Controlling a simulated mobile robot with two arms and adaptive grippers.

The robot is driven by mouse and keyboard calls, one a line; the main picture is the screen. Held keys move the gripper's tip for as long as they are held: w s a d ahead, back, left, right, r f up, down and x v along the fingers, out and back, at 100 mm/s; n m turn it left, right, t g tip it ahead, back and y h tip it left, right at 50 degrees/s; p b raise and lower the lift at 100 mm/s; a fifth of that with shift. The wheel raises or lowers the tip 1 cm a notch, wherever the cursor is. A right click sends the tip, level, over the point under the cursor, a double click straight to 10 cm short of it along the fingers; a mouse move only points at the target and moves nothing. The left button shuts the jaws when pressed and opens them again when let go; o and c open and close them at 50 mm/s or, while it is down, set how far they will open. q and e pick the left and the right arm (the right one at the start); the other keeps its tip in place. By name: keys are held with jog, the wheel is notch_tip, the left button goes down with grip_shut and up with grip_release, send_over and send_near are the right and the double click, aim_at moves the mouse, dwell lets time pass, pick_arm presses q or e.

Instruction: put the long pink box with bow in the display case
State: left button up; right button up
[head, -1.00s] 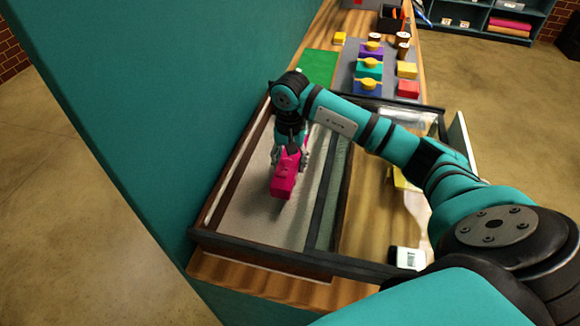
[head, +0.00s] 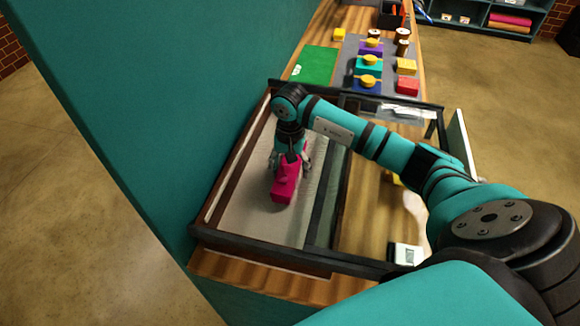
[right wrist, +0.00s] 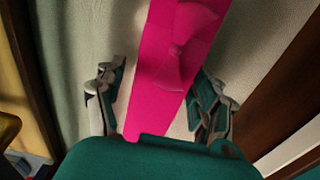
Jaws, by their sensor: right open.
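The long pink box with bow (head: 286,184) lies in the left part of the dark-framed display case (head: 262,245), on its pale floor. In the right wrist view the pink box (right wrist: 172,75) runs lengthwise between the fingers, with its pink bow on top. My right gripper (head: 290,162) is over the far end of the box. Its fingers are open, one on each side, with gaps to the box, as the right wrist view (right wrist: 162,108) shows. My left gripper is not in view.
Behind the case are a green mat (head: 315,65), a grey mat with several small wrapped boxes, and a red box (head: 408,86). A white labelled item (head: 407,255) is by the case's near right corner. A teal wall (head: 170,110) stands close on the left.

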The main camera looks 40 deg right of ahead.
jog(key=shift+r, duration=0.2)
jog(key=shift+w+r, duration=0.1)
jog(key=shift+r, duration=0.2)
notch_tip(320, 180, up, 11)
jog(key=b, duration=0.4)
jog(key=shift+r, duration=0.15)
